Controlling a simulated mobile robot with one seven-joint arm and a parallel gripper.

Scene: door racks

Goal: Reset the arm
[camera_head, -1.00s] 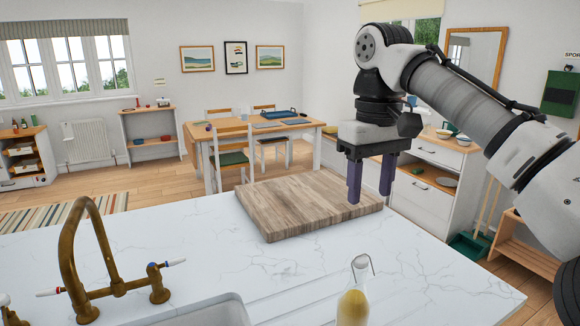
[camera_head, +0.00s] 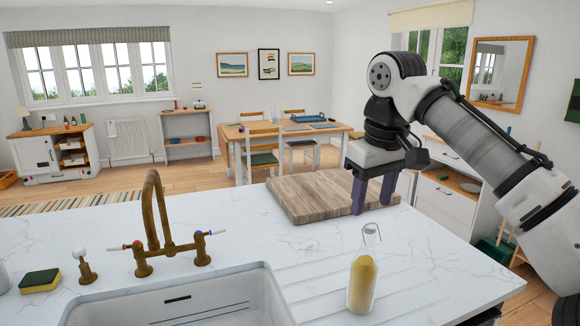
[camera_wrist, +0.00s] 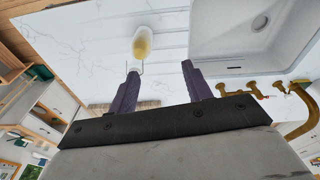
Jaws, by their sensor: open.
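My gripper (camera_head: 372,195) hangs from my bent arm, fingers pointing down, over the right part of the wooden board (camera_head: 305,198) in the head view. Its two purple fingers are apart, with nothing between them. In the wrist view my gripper (camera_wrist: 160,85) also shows open and empty. I cannot tell whether the fingertips touch the board.
A glass bottle with yellow contents (camera_head: 362,280) stands on the white counter (camera_head: 420,255) in front of my gripper. A sink (camera_head: 180,300), a brass tap (camera_head: 155,220) and a sponge (camera_head: 40,281) are to the left. A dining table (camera_head: 290,130) stands beyond.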

